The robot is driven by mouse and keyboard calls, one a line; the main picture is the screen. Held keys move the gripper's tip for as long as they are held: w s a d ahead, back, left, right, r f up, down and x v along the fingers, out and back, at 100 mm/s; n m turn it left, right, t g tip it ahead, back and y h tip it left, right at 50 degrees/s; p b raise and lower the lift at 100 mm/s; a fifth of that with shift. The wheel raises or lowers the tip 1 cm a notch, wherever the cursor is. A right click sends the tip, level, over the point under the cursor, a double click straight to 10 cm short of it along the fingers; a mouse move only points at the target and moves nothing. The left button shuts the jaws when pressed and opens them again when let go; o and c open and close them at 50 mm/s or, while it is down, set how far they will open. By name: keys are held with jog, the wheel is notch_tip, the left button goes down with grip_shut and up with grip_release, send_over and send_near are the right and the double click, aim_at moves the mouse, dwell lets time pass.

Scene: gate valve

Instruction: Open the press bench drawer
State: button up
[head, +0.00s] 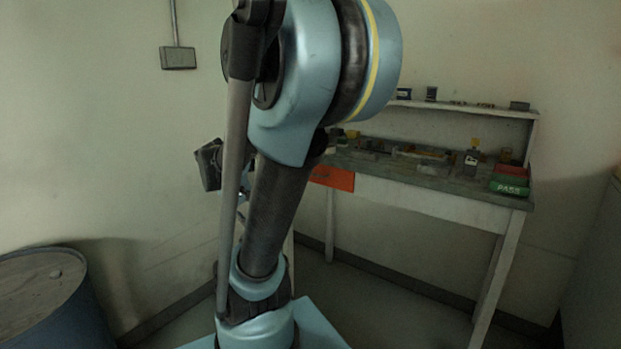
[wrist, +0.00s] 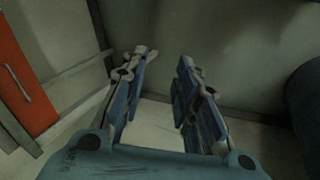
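The press bench (head: 440,197) stands against the back wall, right of my arm in the head view. Its orange drawer front (head: 333,178) shows partly behind my arm. The drawer front (wrist: 23,80) also shows at the left edge of the wrist view, with a metal bar handle (wrist: 18,82). The drawer looks shut, though its left part is hidden in the head view. My gripper (wrist: 165,72) is open and empty, its two fingers apart. The drawer and handle lie to the left of the fingers in the wrist view, apart from them. In the head view my arm mostly hides the gripper.
A blue drum (head: 45,300) stands at the lower left, and a dark rounded shape shows at the right of the wrist view. Small parts and a green PASS bin (head: 509,188) sit on the bench. Floor under the bench is clear between its legs.

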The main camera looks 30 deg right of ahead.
jog(key=w+d+r+g+h, duration=0.1)
jog(key=w+d+r+h, duration=0.1)
jog(key=w+d+h, duration=0.6)
jog(key=w+d+r+g+h, duration=0.1)
jog(key=w+d+r+h, duration=0.15)
jog(key=w+d, duration=0.9)
jog(key=w+x, duration=0.2)
jog(key=x, duration=1.3)
jog(key=shift+w+d, duration=0.15)
jog(key=shift+w, duration=0.2)
jog(key=shift+f+h, duration=0.1)
jog(key=shift+h, duration=0.15)
jog(key=shift+c, duration=0.3)
grip_shut()
